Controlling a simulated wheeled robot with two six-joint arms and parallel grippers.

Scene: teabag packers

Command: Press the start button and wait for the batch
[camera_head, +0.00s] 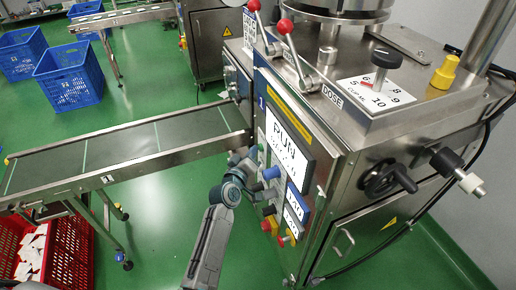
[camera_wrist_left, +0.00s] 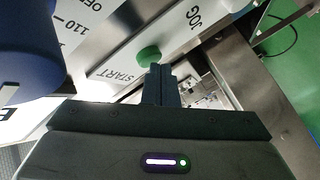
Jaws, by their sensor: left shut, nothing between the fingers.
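The packer's control panel (camera_head: 285,150) faces my left arm in the head view, with a lit screen reading something like "RUN". In the left wrist view, the green start button (camera_wrist_left: 149,54) stands on a white plate beside the printed word START. My left gripper (camera_wrist_left: 159,70) is shut and empty, its fingertips close beside the button. I cannot tell whether they touch it. In the head view my left gripper (camera_head: 245,163) is at the panel's left edge, and its tips are hard to make out. My right gripper is not in view.
A blue knob (camera_wrist_left: 25,50) is close on the left in the wrist view. A conveyor (camera_head: 130,148) runs left from the machine. A red crate (camera_head: 72,258) with white packets stands under its end. Levers with red balls (camera_head: 285,27) stick up on top.

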